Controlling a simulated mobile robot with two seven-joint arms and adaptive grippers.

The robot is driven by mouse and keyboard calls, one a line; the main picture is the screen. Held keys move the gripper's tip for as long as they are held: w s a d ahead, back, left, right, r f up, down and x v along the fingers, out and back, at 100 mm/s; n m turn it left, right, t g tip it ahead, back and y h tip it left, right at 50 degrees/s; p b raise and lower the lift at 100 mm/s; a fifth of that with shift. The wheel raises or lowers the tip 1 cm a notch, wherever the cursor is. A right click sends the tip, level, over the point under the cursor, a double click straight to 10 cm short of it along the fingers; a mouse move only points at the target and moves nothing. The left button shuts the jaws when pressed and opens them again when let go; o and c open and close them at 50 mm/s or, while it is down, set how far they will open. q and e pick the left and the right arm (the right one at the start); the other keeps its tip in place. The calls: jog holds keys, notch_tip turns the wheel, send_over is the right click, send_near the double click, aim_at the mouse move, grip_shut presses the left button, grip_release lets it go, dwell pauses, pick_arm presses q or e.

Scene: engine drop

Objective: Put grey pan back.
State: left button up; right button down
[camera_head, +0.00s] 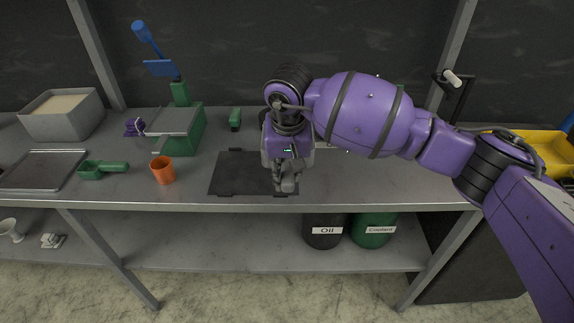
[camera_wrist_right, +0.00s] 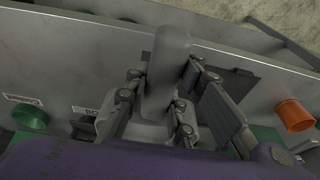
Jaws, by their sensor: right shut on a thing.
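My right gripper (camera_head: 288,182) is over the right part of a dark mat (camera_head: 230,175) on the workbench. It is shut on the grey pan. In the right wrist view the pan's rounded grey handle (camera_wrist_right: 172,55) stands up between the fingers (camera_wrist_right: 160,100), and its wider part lies lower, partly hidden by the fingers. In the head view the pan is mostly hidden by the gripper. I cannot tell whether the pan touches the mat. My left gripper is not in view.
An orange cup (camera_head: 163,170) and a green pan (camera_head: 100,169) stand left of the mat. A green scale-like stand (camera_head: 185,145) is behind them. A grey bin (camera_head: 62,122) stands far left, a yellow bin (camera_head: 545,150) far right. Oil (camera_head: 323,238) and coolant (camera_head: 374,236) drums are below.

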jog(key=b, duration=0.1)
send_over(287, 201)
jog(key=f, duration=0.4)
jog(key=shift+s+f, duration=0.2)
jog(key=shift+s, duration=0.15)
jog(key=shift+f+b, duration=0.35)
jog(key=shift+f, duration=0.55)
jog(key=shift+f+b, duration=0.3)
jog(key=shift+f, duration=0.35)
jog(key=c, duration=1.4)
grip_release()
jog(key=shift+c, duration=0.2)
jog(key=r, duration=0.4)
jog(key=s+r, duration=0.1)
jog(key=r, duration=0.3)
jog(key=s+r, duration=0.1)
jog(key=r, duration=0.2)
jog(key=shift+s+r, duration=0.1)
jog(key=shift+r, duration=0.3)
